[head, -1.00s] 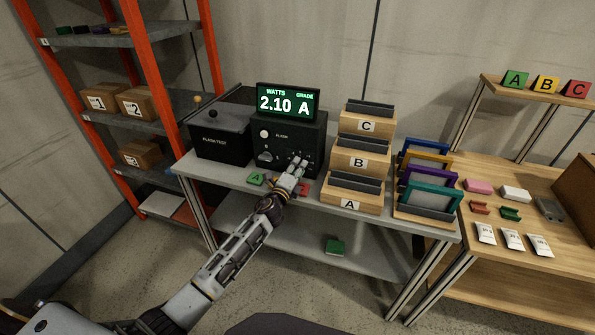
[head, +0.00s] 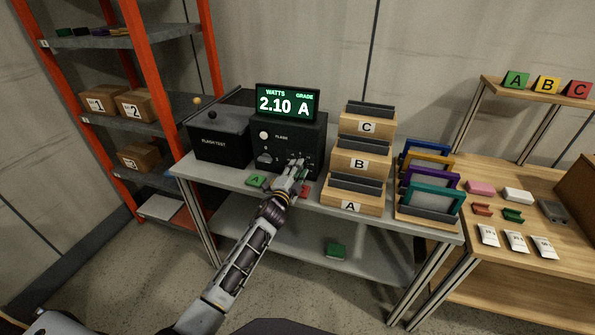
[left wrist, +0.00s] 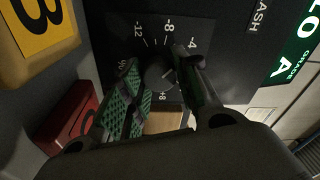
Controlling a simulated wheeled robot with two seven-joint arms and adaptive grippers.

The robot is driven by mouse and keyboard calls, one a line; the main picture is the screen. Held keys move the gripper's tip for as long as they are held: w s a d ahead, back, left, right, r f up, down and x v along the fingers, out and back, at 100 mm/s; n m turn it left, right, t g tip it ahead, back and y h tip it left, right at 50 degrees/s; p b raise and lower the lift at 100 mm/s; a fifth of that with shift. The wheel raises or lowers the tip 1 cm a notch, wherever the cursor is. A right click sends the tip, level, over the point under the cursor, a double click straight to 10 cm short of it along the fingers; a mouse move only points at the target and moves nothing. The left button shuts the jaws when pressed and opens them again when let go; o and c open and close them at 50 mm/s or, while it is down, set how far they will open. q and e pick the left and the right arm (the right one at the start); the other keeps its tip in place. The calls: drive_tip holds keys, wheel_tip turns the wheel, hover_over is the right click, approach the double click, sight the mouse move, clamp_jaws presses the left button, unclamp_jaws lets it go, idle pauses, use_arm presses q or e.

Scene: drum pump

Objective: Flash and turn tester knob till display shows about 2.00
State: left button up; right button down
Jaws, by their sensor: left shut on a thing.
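The black tester (head: 287,133) stands on the grey table, and its display (head: 288,101) reads 2.10 watts, grade A. A pale round flash button (head: 264,135) sits on its front. My left gripper (head: 297,164) is at the lower right of the tester front and hides the knob in the head view. In the left wrist view, the dark knob (left wrist: 158,74) sits on a dial marked -12, -8, -4 and +8. The fingers of my left gripper lie on either side of it, shut on it. My right gripper is not in view.
Green (head: 257,181) and red (head: 304,191) blocks lie before the tester. A yellow block (left wrist: 38,30) is close in the left wrist view. The flash test box (head: 220,139) stands left, lettered wooden trays (head: 352,205) right.

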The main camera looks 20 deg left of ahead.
use_arm(q)
drive_tip(key=shift+f, duration=0.1)
drive_tip(key=o, duration=1)
drive_tip(key=shift+s, duration=0.15)
drive_tip(key=s+a, duration=0.1)
drive_tip(key=s, duration=1)
drive_tip(key=shift+s+f, duration=0.3)
idle(0.4)
